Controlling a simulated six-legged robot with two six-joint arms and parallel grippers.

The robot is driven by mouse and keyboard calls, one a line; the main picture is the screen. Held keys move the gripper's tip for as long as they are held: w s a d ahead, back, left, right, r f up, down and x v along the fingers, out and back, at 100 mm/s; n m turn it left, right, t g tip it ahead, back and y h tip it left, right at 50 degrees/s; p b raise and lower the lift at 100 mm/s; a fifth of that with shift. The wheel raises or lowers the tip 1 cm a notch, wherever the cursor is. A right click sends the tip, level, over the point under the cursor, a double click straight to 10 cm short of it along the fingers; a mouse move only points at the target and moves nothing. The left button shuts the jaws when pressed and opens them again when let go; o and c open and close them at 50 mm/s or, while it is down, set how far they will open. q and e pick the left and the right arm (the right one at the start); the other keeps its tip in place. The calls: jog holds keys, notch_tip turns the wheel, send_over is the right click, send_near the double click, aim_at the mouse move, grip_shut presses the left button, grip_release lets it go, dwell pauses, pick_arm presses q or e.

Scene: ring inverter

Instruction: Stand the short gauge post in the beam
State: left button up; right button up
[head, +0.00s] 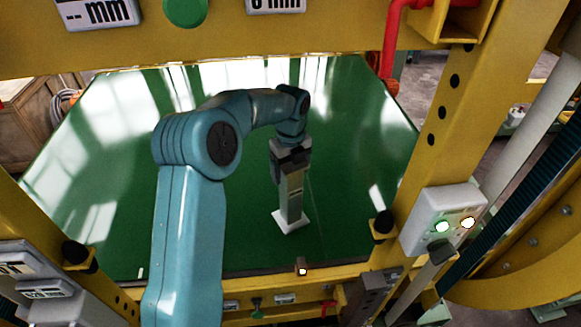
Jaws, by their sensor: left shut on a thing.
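My left gripper (290,155) is shut on the upper end of the grey gauge post (291,198). The post is close to upright, with a pale square base at its lower end. It is over the front right part of the glossy green panel (130,190). I cannot tell whether the base touches the panel or is slightly above it. No beam of light is visible. A white box (443,222) with a green lamp and a white lamp is on the yellow frame at the right. My right gripper is not in view.
Yellow frame posts (445,120) and a top crossbar (330,40) surround the panel. Black knobs stand at its front right (382,224) and front left (75,252). A red pipe (390,50) hangs at the upper right. The panel's left side is clear.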

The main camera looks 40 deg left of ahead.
pick_arm(q)
jog(key=shift+w+d, duration=0.15)
jog(key=shift+f, duration=0.15)
jog(key=o, duration=1.7)
notch_tip(320, 180, up, 12)
jog(key=shift+r, duration=0.2)
